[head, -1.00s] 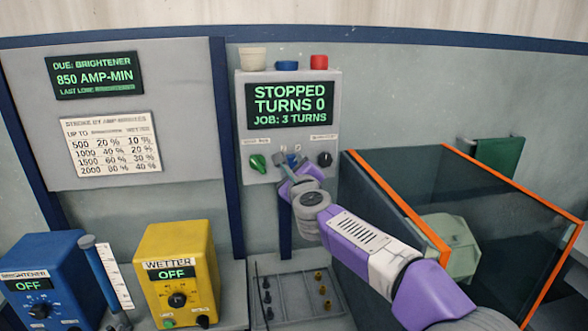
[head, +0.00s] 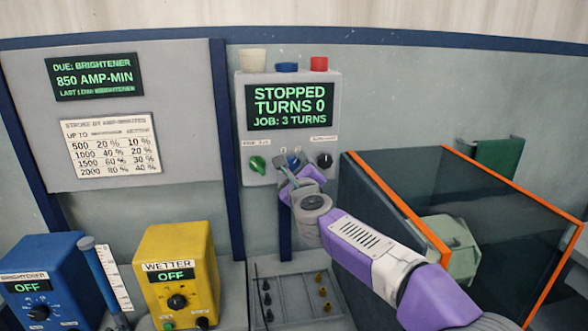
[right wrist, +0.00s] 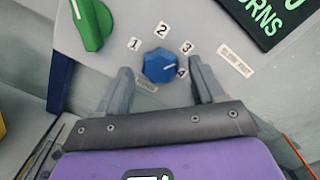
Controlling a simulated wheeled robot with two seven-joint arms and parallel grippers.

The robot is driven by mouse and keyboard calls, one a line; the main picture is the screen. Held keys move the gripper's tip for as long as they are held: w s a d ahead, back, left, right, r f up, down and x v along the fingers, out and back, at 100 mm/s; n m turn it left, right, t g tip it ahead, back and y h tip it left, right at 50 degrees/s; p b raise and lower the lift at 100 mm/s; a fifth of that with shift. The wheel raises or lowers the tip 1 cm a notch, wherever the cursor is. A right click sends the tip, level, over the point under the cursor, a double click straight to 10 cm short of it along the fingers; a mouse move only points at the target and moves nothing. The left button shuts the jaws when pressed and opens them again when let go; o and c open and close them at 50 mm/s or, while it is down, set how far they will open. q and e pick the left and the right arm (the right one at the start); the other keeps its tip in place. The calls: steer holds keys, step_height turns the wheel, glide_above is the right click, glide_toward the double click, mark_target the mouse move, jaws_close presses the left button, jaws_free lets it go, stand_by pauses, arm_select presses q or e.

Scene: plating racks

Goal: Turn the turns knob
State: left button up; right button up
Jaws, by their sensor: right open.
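The blue turns knob (right wrist: 160,65) sits on the grey control box (head: 331,105), with the numbers 1 to 4 around it. Its pale mark points right, toward the 3–4 side. In the right wrist view my right gripper (right wrist: 158,82) is open, with one finger on each side of the knob. Gaps show between fingers and knob, and I see no clear contact. In the head view the right gripper (head: 298,172) is in front of the box's lower part and partly hides the blue knob (head: 294,160). The screen (head: 290,106) reads STOPPED, TURNS 0, JOB: 3 TURNS. My left gripper is out of view.
A green knob (head: 257,164) is left of the blue one and a black knob (head: 324,160) right. White, blue and red caps top the box. An orange-edged tank (head: 400,205) stands close right. Yellow (head: 200,245) and blue (head: 62,255) dosing units stand lower left.

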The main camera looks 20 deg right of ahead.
steer(key=v, duration=0.7)
stand_by(0.4)
